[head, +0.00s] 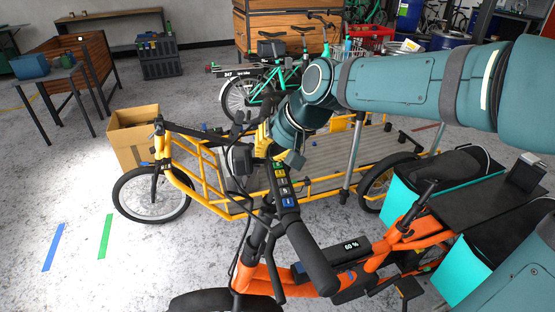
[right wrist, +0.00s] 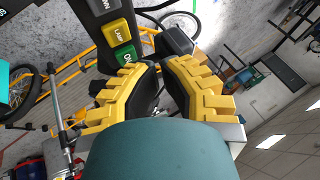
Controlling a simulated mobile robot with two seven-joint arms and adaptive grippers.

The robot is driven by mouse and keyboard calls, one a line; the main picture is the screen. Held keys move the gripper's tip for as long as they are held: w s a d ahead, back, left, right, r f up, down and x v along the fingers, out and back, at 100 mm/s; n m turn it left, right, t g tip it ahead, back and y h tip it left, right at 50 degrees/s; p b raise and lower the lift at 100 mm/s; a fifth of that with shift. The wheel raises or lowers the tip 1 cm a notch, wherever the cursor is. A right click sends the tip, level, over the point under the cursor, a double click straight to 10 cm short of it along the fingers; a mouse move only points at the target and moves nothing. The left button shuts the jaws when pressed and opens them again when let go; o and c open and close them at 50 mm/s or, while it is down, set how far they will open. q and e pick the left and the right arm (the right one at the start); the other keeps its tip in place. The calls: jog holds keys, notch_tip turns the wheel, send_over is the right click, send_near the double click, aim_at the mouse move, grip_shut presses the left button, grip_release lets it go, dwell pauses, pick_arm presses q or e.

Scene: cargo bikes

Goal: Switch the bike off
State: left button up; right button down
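An orange cargo bike (head: 385,265) stands in front of me. Its handlebar carries a button strip (head: 283,186) with green, yellow, dark and blue buttons. In the right wrist view, a green button (right wrist: 126,55) reads "ON", beside a yellow "LAMP" button (right wrist: 115,32) and a dark button marked "DOWN" (right wrist: 104,5). My right gripper (head: 264,146) is at the far end of this strip. My left gripper is not in view.
A yellow cargo bike (head: 180,172) stands just behind the handlebar. A cardboard box (head: 134,135) and a green bike (head: 262,85) are farther back. A "60 %" display (head: 352,246) sits on the orange bike. The floor at the left is clear, with blue and green tape.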

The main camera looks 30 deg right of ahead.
jog(key=shift+r, duration=0.3)
notch_tip(320, 180, up, 6)
jog(key=p, duration=0.5)
jog(key=shift+w+f, duration=0.1)
jog(key=shift+w, duration=0.05)
dwell(0.4)
